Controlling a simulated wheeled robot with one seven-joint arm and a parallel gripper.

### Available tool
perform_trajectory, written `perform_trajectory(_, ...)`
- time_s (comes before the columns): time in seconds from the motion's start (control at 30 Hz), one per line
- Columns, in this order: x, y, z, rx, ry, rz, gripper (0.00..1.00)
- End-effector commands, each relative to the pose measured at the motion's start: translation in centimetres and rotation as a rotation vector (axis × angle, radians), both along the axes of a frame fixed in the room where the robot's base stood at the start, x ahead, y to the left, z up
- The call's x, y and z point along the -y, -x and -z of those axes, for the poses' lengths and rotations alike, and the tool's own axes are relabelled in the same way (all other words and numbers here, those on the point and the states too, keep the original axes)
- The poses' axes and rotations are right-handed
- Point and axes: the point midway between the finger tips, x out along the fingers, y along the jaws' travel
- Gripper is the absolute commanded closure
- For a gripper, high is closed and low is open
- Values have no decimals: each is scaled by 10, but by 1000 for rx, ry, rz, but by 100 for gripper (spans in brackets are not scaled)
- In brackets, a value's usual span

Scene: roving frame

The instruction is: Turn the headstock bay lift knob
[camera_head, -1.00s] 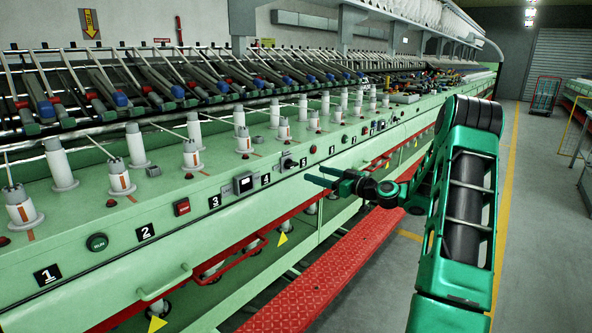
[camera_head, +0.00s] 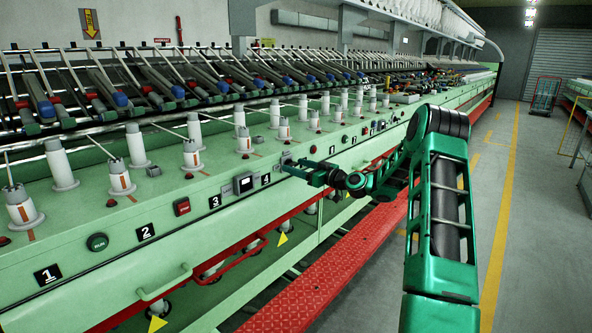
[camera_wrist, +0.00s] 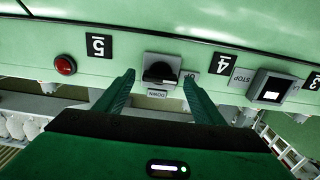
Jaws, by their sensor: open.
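The lift knob (camera_wrist: 160,72) is black and sits on a grey plate on the green machine front, between number plates 4 and 5. A DOWN label (camera_wrist: 157,94) is beside it in the wrist view, which shows the panel upside down. My gripper (camera_wrist: 158,76) is open, with one finger on each side of the knob in that view. I see no finger touching it, and cannot tell how deep the fingers reach around it. In the head view my gripper (camera_head: 289,165) is at the panel and covers most of the knob.
A red lamp (camera_wrist: 64,65) and a switch box (camera_wrist: 269,88) with a STOP label flank the knob. A red rail (camera_head: 243,246) and a red step (camera_head: 318,283) run below the panel.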

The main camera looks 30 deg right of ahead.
Motion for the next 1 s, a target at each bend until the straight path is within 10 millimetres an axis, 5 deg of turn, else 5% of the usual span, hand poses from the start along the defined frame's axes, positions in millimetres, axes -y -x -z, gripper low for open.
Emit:
perform_trajectory(0.2, 0, 0, 0, 0, 0, 0, 38)
perform_trajectory(0.4, 0, 0, 0, 0, 0, 0, 79)
perform_trajectory(1.0, 2, 0, 0, -67, -188, 1, 79)
